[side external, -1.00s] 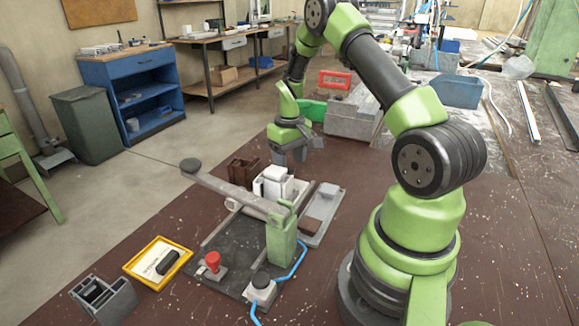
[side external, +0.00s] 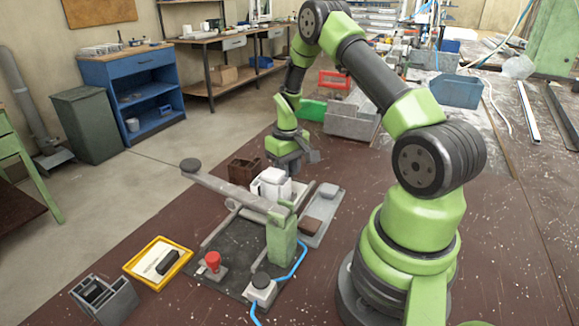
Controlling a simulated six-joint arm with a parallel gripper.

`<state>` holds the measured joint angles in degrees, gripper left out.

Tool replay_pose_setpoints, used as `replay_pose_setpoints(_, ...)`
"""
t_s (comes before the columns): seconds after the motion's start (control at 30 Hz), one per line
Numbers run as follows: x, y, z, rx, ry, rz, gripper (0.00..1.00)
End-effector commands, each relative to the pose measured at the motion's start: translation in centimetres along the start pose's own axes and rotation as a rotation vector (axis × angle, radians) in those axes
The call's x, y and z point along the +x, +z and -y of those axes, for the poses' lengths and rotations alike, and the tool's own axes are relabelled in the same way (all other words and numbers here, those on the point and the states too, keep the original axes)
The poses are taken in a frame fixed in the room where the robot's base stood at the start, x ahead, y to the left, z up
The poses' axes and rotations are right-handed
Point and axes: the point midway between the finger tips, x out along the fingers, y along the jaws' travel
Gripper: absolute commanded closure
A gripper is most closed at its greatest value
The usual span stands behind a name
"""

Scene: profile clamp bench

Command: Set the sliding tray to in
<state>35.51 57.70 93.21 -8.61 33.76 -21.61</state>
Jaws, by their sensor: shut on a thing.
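The clamp fixture (side external: 228,251) has a dark base, a green post (side external: 281,240) and a long grey lever (side external: 228,192) with a dark knob. A white block (side external: 272,184) stands behind the lever, on the pale sliding tray (side external: 297,191), which is mostly hidden by the block and lever. My gripper (side external: 288,166) is low at the far end of the fixture, just behind the white block. It appears shut on the far end of the tray. The fingertips and their contact are hidden behind the block.
A brown open box (side external: 243,170) stands left of my gripper. A grey plate (side external: 328,213) with small blocks lies right of the fixture. A red button (side external: 212,262), a yellow-framed sign (side external: 158,262) and a blue cable (side external: 292,272) are in front. Grey bins stand behind.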

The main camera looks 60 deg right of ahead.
Motion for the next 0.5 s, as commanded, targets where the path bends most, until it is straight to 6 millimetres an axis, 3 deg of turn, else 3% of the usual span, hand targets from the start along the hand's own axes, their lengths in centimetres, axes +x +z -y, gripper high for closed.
replay_pose_setpoints(0.23,0.0,2.2,5.5,-0.008,0.000,0.001,1.00)
replay_pose_setpoints(0.5,0.0,3.0,7.3,-0.002,0.000,-0.002,1.00)
